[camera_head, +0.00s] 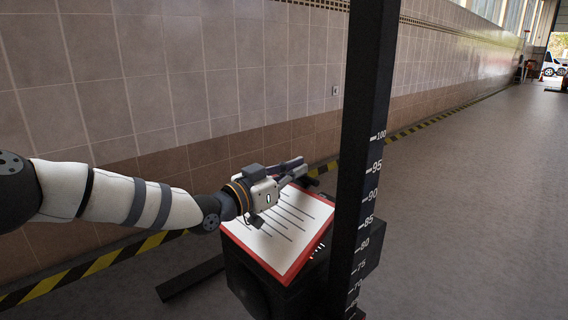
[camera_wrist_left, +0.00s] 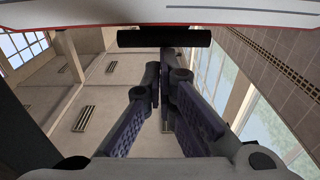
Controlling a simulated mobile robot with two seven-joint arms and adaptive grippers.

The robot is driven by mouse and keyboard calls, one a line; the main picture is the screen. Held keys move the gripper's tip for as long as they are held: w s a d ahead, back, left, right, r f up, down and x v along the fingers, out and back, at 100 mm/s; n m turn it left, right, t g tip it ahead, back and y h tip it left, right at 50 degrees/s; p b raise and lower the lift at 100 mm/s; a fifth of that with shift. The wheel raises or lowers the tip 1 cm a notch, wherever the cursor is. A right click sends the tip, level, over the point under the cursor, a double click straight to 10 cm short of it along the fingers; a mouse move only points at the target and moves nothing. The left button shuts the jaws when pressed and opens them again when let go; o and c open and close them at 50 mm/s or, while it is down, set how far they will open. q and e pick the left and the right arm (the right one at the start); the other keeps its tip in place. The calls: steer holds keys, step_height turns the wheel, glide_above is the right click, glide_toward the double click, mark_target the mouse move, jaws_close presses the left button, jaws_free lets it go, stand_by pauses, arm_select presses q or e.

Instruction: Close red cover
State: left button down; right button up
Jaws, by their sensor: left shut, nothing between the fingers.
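A flat cover with a red edge and a white face with dark lines (camera_head: 279,232) lies tilted on top of a black box (camera_head: 262,292). My left gripper (camera_head: 302,168) is shut and empty at the cover's far upper edge, over or just beyond it. I cannot tell whether it touches the cover. In the left wrist view my left gripper (camera_wrist_left: 163,80) has its fingers together, with a dark bar (camera_wrist_left: 164,37) past the tips. A strip of the white and red cover (camera_wrist_left: 150,12) crosses the top of that view. My right gripper is not in view.
A black upright post with a number scale (camera_head: 362,160) stands just right of the cover. A tiled wall (camera_head: 190,80) runs behind, with a yellow and black floor stripe (camera_head: 100,262) along it. The grey floor on the right (camera_head: 480,220) is clear.

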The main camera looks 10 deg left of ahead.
arm_select(q)
steer(key=w+d+f+g+y+b, duration=0.2)
steer(key=w+d+f+g, duration=0.1)
steer(key=f, duration=0.6)
steer(key=shift+w+g+y, duration=0.4)
steer(key=shift+w+g, duration=0.1)
steer(key=shift+w, duration=0.35)
steer(key=shift+d, duration=0.1)
